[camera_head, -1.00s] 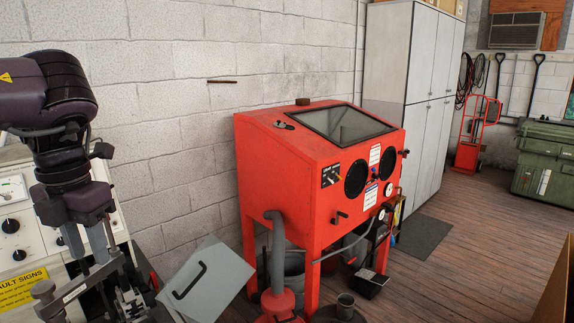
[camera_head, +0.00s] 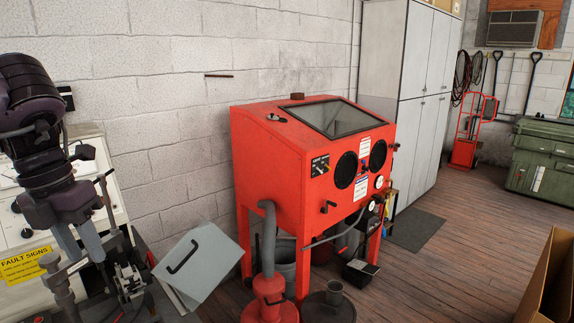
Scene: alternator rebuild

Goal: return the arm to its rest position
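My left gripper (camera_head: 82,250) hangs down from my dark purple arm at the left edge. Its two grey fingers are apart, and I see nothing between them. It appears in front of the white test panel with the yellow "FAULT SIGNS" label (camera_head: 27,265). Dark metal fixtures (camera_head: 128,280) overlap the area around and below the fingertips, so I cannot tell how far apart they are from the gripper. My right arm and gripper are not in view.
A red blasting cabinet (camera_head: 268,150) stands against the block wall, with a red canister (camera_head: 270,298) before it. A grey panel with a handle (camera_head: 205,262) leans nearby. A cardboard box (camera_head: 540,285) is at lower right. The wooden floor (camera_head: 445,265) between is clear.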

